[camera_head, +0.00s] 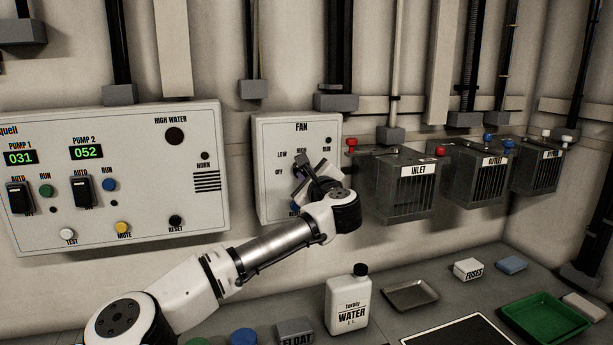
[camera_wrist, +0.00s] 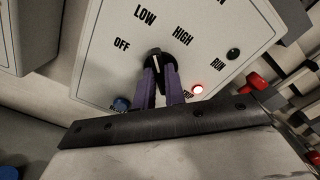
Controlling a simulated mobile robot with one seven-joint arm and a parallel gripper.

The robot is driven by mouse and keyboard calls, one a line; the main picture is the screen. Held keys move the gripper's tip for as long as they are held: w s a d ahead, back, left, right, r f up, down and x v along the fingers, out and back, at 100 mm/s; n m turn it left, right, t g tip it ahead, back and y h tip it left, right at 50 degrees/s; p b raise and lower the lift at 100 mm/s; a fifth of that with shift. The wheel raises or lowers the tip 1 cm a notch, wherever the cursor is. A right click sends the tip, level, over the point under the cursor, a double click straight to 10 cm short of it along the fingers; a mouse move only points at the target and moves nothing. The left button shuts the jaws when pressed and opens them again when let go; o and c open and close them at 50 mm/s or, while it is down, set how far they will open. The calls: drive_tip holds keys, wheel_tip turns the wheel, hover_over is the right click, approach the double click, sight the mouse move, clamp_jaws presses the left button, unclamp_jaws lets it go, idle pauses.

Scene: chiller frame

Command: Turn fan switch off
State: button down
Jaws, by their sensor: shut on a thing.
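The fan box (camera_head: 271,150) is a pale wall panel with OFF, LOW and HIGH printed around its switch. It also fills much of the wrist view (camera_wrist: 100,70). The fan switch (camera_wrist: 155,53) is a black knob with a small pale mark, which seems to face up towards LOW; its exact setting is hard to tell. My gripper (camera_wrist: 162,75) has its two purple fingers shut on the knob. In the head view my gripper (camera_head: 300,172) reaches up to the box and hides most of the knob.
A dark RUN lamp (camera_wrist: 233,53), a lit red lamp (camera_wrist: 197,90) and a blue button (camera_wrist: 121,104) sit around the knob. The pump panel (camera_head: 120,240) is left; the INLET box (camera_head: 405,190) is right. A water bottle (camera_head: 347,300) stands on the counter below.

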drive_tip(key=shift+f, duration=0.15)
drive_tip(key=shift+f+n+b, duration=0.15)
drive_tip(key=shift+n+b, duration=2.45)
drive_tip(key=shift+n, duration=1.7)
drive_tip(key=shift+a, duration=0.1)
drive_tip(key=c, duration=1.5)
unclamp_jaws()
drive_tip(key=shift+o, duration=0.2)
